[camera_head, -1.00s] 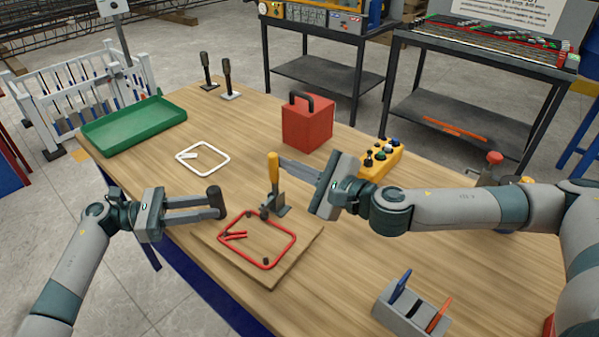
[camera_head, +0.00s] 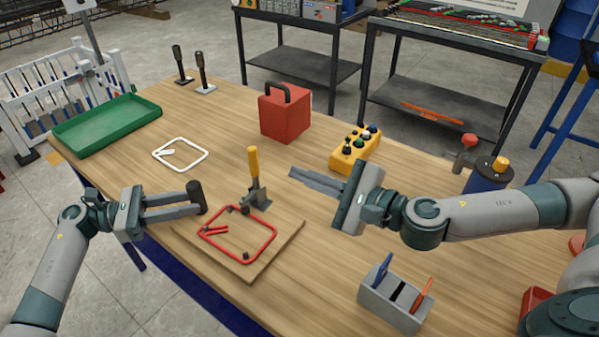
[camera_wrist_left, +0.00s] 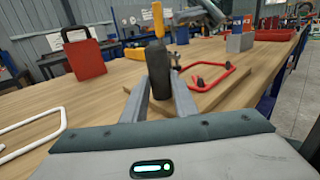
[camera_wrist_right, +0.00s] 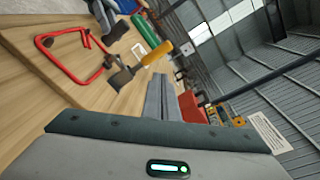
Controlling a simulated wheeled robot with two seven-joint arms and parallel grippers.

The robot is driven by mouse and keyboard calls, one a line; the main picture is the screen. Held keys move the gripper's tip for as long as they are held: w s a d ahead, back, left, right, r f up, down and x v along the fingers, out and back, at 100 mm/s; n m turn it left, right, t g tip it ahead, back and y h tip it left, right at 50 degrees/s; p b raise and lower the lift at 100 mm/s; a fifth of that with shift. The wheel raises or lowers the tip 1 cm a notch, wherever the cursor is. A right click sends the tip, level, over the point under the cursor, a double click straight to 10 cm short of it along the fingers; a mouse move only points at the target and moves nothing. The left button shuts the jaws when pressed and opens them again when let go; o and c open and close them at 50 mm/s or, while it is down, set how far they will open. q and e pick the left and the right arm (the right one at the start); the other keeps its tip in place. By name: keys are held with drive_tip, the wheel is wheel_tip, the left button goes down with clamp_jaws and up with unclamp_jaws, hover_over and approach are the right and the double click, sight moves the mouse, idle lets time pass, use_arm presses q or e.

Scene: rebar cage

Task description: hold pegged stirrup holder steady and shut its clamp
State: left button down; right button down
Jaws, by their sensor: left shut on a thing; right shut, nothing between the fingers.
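The holder is a wooden board (camera_head: 275,258) with dark pegs and a red stirrup (camera_head: 268,252) lying around them. Its clamp (camera_head: 258,198) stands at the far side, with the yellow handle (camera_head: 254,163) upright. I cannot tell whether the clamp presses on the stirrup. My left gripper (camera_head: 196,200) is shut on a dark cylindrical grip (camera_wrist_left: 157,72) near the board's left corner. The grip's foot is hidden in the head view. My right gripper (camera_head: 293,175) is shut and empty, to the right of the yellow handle and apart from it. The handle also shows in the right wrist view (camera_wrist_right: 157,53).
A white stirrup (camera_head: 181,154), green tray (camera_head: 107,125), red box (camera_head: 284,115) and two dark-handled clamps (camera_head: 203,75) lie farther back. A yellow button box (camera_head: 354,150) is behind my right gripper. A grey tool holder (camera_head: 392,302) stands front right.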

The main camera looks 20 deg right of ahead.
use_arm(q)
drive_tip(key=c, duration=1.4)
unclamp_jaws()
drive_tip(key=shift+a, duration=0.1)
drive_tip(key=shift+o, duration=0.2)
drive_tip(key=shift+a, duration=0.1)
drive_tip(key=w+a, duration=0.1)
drive_tip(key=a, duration=1)
drive_tip(key=shift+w+a, duration=0.35)
